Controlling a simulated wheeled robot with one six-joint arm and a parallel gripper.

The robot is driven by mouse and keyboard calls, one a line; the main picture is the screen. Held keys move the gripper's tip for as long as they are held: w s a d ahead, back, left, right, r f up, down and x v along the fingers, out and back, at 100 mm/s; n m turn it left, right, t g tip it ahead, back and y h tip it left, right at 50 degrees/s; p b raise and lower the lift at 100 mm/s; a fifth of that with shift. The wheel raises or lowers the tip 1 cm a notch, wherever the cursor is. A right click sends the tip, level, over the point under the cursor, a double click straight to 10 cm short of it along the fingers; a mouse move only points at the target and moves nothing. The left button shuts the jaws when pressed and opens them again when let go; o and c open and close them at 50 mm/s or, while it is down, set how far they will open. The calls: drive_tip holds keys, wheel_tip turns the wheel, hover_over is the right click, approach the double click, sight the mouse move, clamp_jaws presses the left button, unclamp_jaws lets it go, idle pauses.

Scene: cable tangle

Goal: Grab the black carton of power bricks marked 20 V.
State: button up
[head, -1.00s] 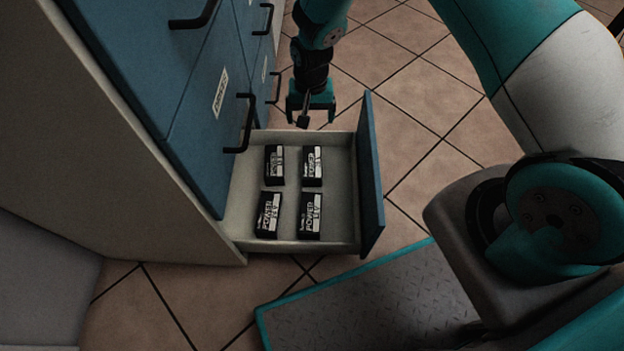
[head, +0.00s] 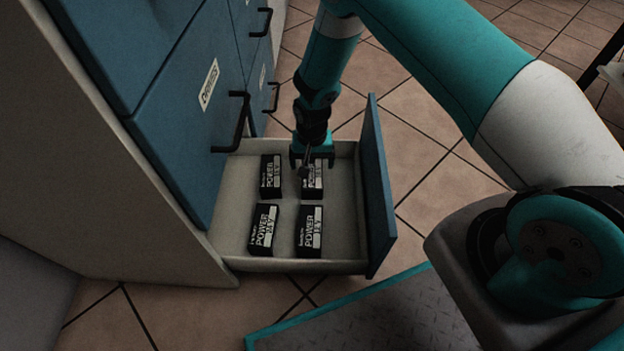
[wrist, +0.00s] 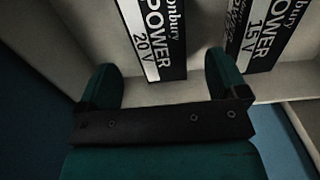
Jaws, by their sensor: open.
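The black carton marked 20 V (wrist: 155,40) shows in the wrist view at top centre, label up, ahead of the space between my fingers. In the head view it appears to be the far right carton (head: 314,188), partly hidden by my gripper (head: 311,162). My gripper is open and empty, above that carton; its two teal fingers also show in the wrist view (wrist: 162,66). No contact shows. The carton marked 15 V (wrist: 268,38) lies to the right in the wrist view.
The cartons lie in an open pale drawer (head: 231,235) with a blue front (head: 377,190). Two near cartons (head: 263,230) (head: 310,232) and a far left one (head: 270,177) have similar labels. The blue cabinet (head: 185,130) with black handles rises at the left.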

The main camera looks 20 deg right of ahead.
sight(312, 172)
wheel_tip(312, 172, down, 5)
drive_tip(key=b, duration=0.3)
drive_tip(key=shift+s+b, duration=0.15)
drive_tip(key=shift+b, duration=0.25)
drive_tip(key=shift+r, duration=0.1)
drive_tip(key=c, duration=1.2)
